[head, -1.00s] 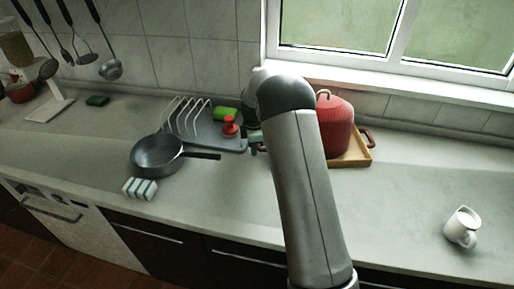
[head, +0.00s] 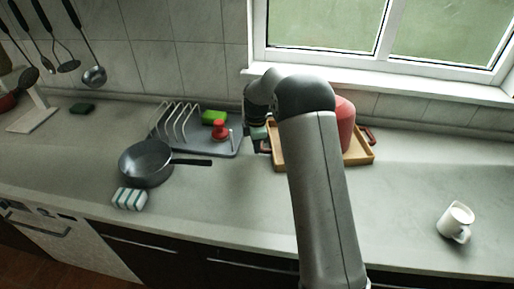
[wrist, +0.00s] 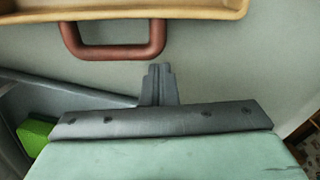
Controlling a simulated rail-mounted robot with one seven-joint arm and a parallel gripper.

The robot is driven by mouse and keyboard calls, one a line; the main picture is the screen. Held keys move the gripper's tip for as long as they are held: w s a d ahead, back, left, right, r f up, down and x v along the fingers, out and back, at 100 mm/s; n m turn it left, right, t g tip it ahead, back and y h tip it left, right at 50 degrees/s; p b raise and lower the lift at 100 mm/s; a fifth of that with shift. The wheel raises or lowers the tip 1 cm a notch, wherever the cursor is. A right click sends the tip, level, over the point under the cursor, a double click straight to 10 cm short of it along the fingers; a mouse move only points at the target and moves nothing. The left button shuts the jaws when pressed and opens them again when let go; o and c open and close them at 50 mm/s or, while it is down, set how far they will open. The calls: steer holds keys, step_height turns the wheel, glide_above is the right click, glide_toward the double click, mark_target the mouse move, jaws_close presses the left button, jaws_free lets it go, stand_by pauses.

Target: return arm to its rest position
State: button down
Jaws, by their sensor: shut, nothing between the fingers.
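My gripper (head: 257,146) hangs beside the left end of the wooden tray in the head view, mostly small and partly dark there. In the wrist view its fingers (wrist: 158,84) are together with nothing between them. The tray's reddish-brown handle (wrist: 112,52) lies just beyond the fingertips in the wrist view, apart from them in the picture. My arm crosses the middle of the head view and hides part of the tray and pot.
A red pot (head: 346,124) stands on the wooden tray (head: 360,154).

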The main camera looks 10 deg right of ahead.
steer(key=s+r+m+p, duration=0.2)
steer(key=s+r, duration=0.2)
steer(key=r, duration=0.3)
steer(key=s+r+m+p, duration=0.2)
steer(key=s+r, duration=0.2)
steer(key=r, duration=0.4)
steer(key=s+r+m+t, duration=0.1)
steer(key=s+m, duration=1.3)
steer(key=s, duration=1.7)
steer(key=shift+d+r, duration=0.35)
steer(key=shift+d, duration=0.05)
